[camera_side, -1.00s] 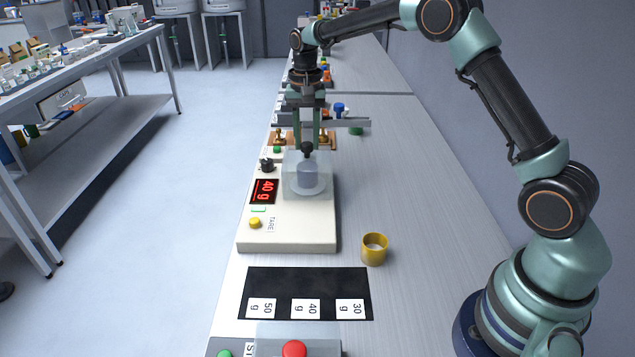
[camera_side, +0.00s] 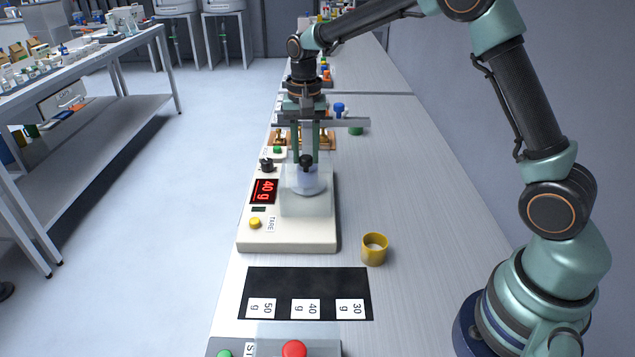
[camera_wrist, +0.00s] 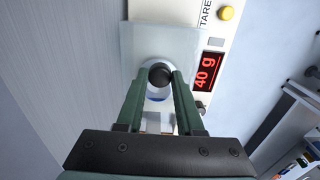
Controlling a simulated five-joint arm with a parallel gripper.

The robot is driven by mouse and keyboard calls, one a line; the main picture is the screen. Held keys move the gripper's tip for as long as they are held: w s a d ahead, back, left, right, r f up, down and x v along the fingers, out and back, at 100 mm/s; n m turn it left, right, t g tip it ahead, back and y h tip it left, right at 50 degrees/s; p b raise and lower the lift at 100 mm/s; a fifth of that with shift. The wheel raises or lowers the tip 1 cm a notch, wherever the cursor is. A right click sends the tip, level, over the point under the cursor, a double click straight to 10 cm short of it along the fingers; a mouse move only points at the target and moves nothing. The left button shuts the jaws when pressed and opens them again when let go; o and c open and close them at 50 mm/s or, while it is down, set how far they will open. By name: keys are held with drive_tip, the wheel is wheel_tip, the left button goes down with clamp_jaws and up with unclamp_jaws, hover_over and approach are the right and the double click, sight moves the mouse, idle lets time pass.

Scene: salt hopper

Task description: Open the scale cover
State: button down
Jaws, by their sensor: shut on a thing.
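The scale (camera_side: 286,237) is a cream box with a red display reading 40 g and a yellow button. Its translucent cover (camera_side: 307,205) lies over the front of the weighing area and shows in the wrist view as a pale panel (camera_wrist: 160,42). My gripper (camera_side: 306,159) points down and is shut on the cover's dark round knob (camera_side: 306,161), seen between the fingertips in the wrist view (camera_wrist: 160,74). A clear container on the scale shows hazily below the knob, partly hidden by the cover and fingers.
A yellow cup (camera_side: 374,249) stands right of the scale. A black mat (camera_side: 306,284) with weight labels and a red button (camera_side: 294,349) are nearer the camera. A brown rack (camera_side: 285,142) stands behind the scale. The table right of the scale is largely clear.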

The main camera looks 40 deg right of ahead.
drive_tip(key=s+a, duration=0.4)
drive_tip(key=shift+r, duration=0.15)
drive_tip(key=c, duration=0.5)
unclamp_jaws()
drive_tip(key=shift+c, duration=0.2)
wheel_tip(320, 180, up, 12)
hover_over(305, 187)
drive_tip(key=shift+s, duration=0.1)
